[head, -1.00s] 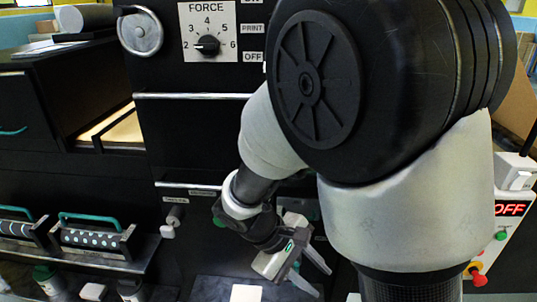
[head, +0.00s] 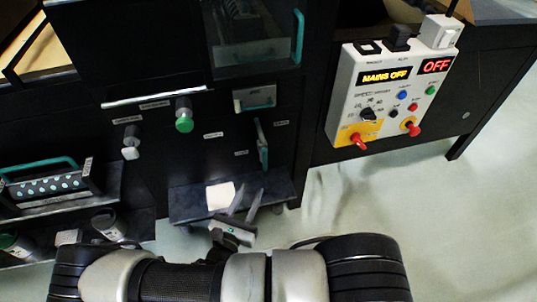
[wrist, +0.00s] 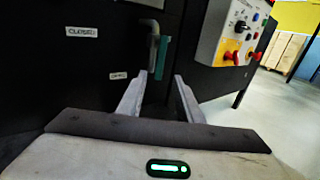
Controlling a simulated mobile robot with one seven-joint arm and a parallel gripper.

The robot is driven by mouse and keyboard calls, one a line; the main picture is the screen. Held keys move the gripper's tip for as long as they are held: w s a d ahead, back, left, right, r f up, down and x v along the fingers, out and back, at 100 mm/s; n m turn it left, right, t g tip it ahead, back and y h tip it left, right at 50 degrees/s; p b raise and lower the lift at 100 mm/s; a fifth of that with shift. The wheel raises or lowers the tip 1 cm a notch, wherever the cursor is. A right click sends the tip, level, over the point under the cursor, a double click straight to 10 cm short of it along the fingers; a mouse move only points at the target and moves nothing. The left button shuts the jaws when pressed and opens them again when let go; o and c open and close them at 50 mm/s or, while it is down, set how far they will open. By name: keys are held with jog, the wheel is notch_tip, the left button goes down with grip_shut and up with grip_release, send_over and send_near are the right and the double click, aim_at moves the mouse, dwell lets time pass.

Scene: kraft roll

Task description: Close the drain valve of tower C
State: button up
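A valve lever with a teal grip (head: 263,150) hangs down on the black panel in the head view, likely the drain valve. It also shows in the wrist view (wrist: 162,56), with a grey bent stem. A label reading CLOSED (wrist: 81,31) is to its left, and a lower label (wrist: 118,76) seems to read OPEN. No tower letter is readable. My gripper (head: 245,200) is open and empty, below and in front of the lever. In the wrist view its fingertips (wrist: 159,78) point up the panel, with the lever's lower end between them in the picture; contact is not visible.
A green knob (head: 184,123) and a white knob (head: 131,150) stick out to the left. A small drawer (head: 255,98) is above the lever. A low black ledge (head: 185,207) holds a white sheet (head: 220,195). A control box (head: 385,95) reads MAINS OFF at right. Floor there is clear.

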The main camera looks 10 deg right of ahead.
aim_at(264, 159)
jog(key=b+x, duration=0.2)
jog(key=x, duration=1.5)
jog(key=shift+w+d, duration=0.1)
grip_shut()
